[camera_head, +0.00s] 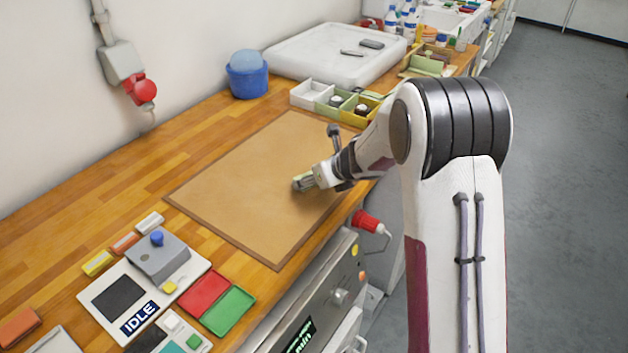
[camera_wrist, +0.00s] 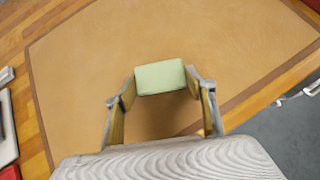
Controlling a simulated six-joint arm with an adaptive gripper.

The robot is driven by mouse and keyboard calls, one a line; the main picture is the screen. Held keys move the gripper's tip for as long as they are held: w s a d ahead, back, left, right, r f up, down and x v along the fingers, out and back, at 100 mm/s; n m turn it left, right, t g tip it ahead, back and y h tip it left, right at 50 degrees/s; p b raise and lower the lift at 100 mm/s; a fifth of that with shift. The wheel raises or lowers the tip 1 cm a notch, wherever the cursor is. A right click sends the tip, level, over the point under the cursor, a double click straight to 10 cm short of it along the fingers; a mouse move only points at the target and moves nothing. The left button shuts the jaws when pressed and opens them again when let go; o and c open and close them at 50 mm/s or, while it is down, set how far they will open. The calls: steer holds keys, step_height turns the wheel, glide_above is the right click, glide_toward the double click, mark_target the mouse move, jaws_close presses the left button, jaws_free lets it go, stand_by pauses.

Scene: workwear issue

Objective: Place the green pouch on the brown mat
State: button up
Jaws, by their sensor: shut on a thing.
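The green pouch (camera_wrist: 161,77) is pale green and box-like. It sits between the fingertips of my gripper (camera_wrist: 160,88), which is shut on it. In the head view my gripper (camera_head: 304,182) is over the right part of the brown mat (camera_head: 235,180), and little of the pouch shows there. The mat is flat, with a darker border, and lies on the wooden bench; it fills most of the wrist view (camera_wrist: 80,75). I cannot tell whether the pouch touches the mat or is just above it.
Behind the mat stand small trays (camera_head: 310,95), a blue tub (camera_head: 247,75) and a white tray (camera_head: 290,60). At the front left are a device marked IDLE (camera_head: 135,300) and a red and green case (camera_head: 217,300). The rest of the mat is clear.

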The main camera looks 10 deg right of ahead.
steer(key=shift+f, duration=0.4)
steer(key=shift+f, duration=0.15)
steer(key=o, duration=1.1)
steer(key=shift+v, duration=1.05)
steer(key=v, duration=1)
steer(key=shift+w, duration=0.1)
